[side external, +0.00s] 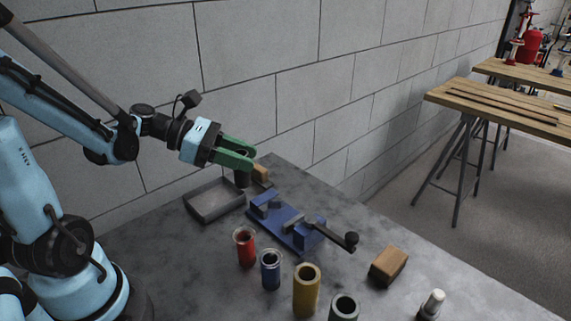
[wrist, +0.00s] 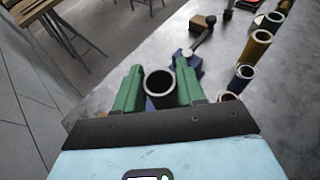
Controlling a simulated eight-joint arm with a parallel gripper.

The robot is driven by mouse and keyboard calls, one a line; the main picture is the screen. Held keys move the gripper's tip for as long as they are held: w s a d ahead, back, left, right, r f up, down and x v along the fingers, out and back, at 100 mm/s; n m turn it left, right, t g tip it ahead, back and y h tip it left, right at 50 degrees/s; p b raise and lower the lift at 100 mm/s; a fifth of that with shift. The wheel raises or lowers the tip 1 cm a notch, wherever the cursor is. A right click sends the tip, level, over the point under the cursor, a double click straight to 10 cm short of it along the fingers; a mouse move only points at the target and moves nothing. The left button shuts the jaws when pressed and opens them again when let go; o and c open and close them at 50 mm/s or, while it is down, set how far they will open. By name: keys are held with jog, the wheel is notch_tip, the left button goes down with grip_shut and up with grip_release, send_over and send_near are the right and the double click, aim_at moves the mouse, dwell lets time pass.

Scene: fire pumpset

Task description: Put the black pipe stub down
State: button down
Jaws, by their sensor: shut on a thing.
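My gripper (side external: 245,157) has green fingers and is shut on the black pipe stub (side external: 242,179). The stub hangs upright below the fingertips, by the right end of the grey tray (side external: 201,213). I cannot tell whether its lower end touches anything. In the wrist view my gripper (wrist: 160,82) has a finger on each side of the stub (wrist: 160,84), whose open round top faces the camera. The fingers hide part of its sides.
A blue vise (side external: 283,227) with a black-knobbed handle stands right of the stub. Red (side external: 245,248), blue (side external: 270,271), yellow (side external: 306,292) and dark (side external: 343,308) pipes stand in front. A wooden block (side external: 388,266) lies right; another (side external: 261,173) sits behind the stub.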

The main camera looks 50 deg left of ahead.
jog(key=shift+w+a+f, duration=0.25)
jog(key=shift+a+f, duration=1.55)
jog(key=shift+a, duration=0.1)
jog(key=shift+w+a+f, duration=0.3)
jog(key=shift+a+f, duration=1.55)
jog(key=shift+a, duration=0.05)
jog(key=shift+w+a+f, duration=0.25)
jog(key=shift+a+f, duration=1.55)
jog(key=shift+a, duration=0.1)
jog(key=shift+f, duration=0.15)
jog(key=c, duration=0.7)
grip_release()
